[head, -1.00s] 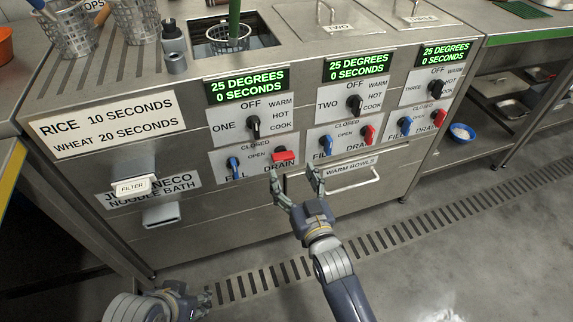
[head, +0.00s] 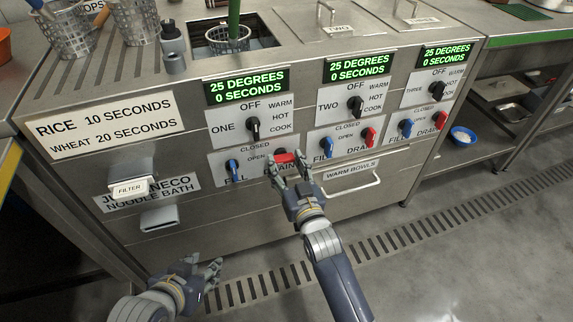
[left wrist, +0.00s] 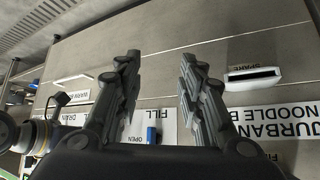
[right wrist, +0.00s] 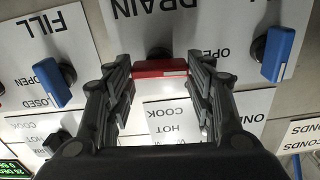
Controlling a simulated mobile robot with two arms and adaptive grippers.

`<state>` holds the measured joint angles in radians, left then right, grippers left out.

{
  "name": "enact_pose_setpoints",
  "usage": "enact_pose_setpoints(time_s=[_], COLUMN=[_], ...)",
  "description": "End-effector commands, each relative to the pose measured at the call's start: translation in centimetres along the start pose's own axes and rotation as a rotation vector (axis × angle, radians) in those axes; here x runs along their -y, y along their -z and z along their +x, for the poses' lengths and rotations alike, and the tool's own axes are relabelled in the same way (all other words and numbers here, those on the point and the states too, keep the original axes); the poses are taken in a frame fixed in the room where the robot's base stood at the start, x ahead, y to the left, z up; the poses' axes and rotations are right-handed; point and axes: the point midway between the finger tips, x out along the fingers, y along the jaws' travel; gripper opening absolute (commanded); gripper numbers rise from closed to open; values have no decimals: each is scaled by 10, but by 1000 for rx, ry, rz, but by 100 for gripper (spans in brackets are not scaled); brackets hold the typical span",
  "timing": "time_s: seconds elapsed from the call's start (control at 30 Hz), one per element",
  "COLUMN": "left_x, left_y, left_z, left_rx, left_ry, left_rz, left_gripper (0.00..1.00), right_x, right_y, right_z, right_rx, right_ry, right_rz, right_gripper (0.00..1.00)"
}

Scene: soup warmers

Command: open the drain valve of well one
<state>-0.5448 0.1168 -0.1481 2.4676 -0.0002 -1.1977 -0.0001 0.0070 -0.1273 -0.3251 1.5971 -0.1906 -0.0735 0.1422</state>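The red drain valve handle of well one (head: 286,157) lies sideways on the lower panel, under the well-one knob (head: 253,127). The word OPEN is to its left. My right gripper (head: 288,166) is at this handle with its fingers apart. In the right wrist view, the red handle (right wrist: 160,68) lies crosswise between the fingertips (right wrist: 160,75), one finger near each end. I cannot tell whether they touch it. My left gripper (head: 218,268) is low in front of the machine. Its fingers (left wrist: 158,70) are spread and empty, facing the front panel.
The blue fill handle of well one (head: 233,170) stands upright left of the red one. Wells two and three have upright red drain handles (head: 369,137). The warm bowls drawer handle (head: 350,186) sticks out right of my right gripper. A filter handle (head: 130,188) protrudes at left.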

Motion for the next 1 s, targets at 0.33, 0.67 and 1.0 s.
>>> enact_pose_setpoints(time_s=[0.33, 0.67, 1.0], left_x=[2, 7, 8], left_y=[-14, -61, -65], left_z=[-5, -22, -23], left_rx=[67, 281, 295], left_ry=[4, 15, 16], left_rz=[-2, -8, -9], left_gripper=[36, 36, 36], right_x=[0, 0, 0], right_y=[1, 0, 0], right_z=[0, 0, 0], right_rx=[1, 1, 0], right_ry=[0, -1, -1], right_rz=[-18, -83, -89], right_gripper=[26, 26, 26])
